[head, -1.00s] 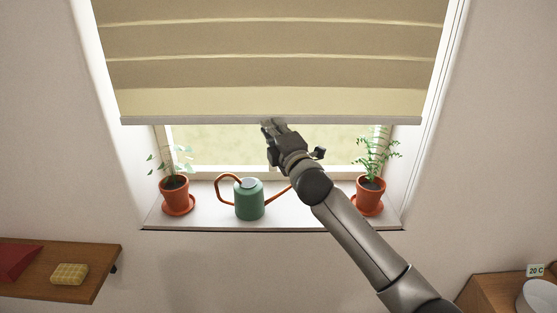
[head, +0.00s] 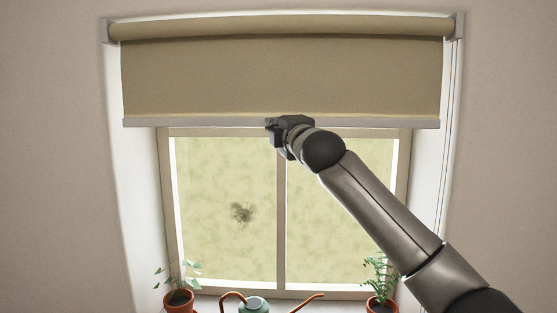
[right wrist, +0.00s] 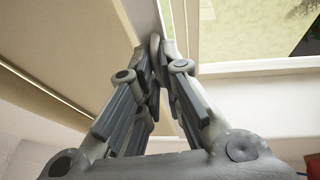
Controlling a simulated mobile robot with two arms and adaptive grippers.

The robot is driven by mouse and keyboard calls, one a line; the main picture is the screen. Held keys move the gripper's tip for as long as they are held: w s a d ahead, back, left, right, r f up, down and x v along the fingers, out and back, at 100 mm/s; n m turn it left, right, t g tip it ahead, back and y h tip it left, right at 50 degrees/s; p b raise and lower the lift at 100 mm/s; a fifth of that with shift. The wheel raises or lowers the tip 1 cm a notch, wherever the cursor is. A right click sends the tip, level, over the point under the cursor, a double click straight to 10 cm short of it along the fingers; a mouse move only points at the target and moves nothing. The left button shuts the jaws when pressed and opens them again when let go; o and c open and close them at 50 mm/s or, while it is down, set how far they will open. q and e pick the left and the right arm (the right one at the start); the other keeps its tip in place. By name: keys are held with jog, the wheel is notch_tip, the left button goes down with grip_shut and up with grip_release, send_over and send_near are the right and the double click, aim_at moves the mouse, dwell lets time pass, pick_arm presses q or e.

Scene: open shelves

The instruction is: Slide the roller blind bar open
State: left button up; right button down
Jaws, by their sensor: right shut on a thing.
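The roller blind (head: 280,75) hangs from its roll at the top of the window and covers the upper part of the opening. Its pale bottom bar (head: 190,122) runs level across the window. My right gripper (head: 272,124) is at the middle of the bar, shut on it. In the right wrist view the fingers (right wrist: 157,65) close together at the bar (right wrist: 147,20), with the beige blind (right wrist: 80,60) to the left. The exact contact is partly hidden by the fingers. My left gripper is not in view.
The window pane (head: 225,215) below the bar is uncovered, with a dark smudge on it. A green watering can (head: 254,304) and two potted plants (head: 179,300) (head: 382,303) stand low on the sill.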

aim_at(272, 108)
notch_tip(272, 108, up, 3)
jog(key=shift+f, duration=0.15)
jog(key=shift+r, duration=0.55)
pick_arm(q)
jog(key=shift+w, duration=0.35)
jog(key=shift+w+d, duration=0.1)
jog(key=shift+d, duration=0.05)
pick_arm(e)
jog(key=c, duration=1.6)
grip_release()
jog(key=shift+f, duration=0.1)
jog(key=shift+v, duration=6)
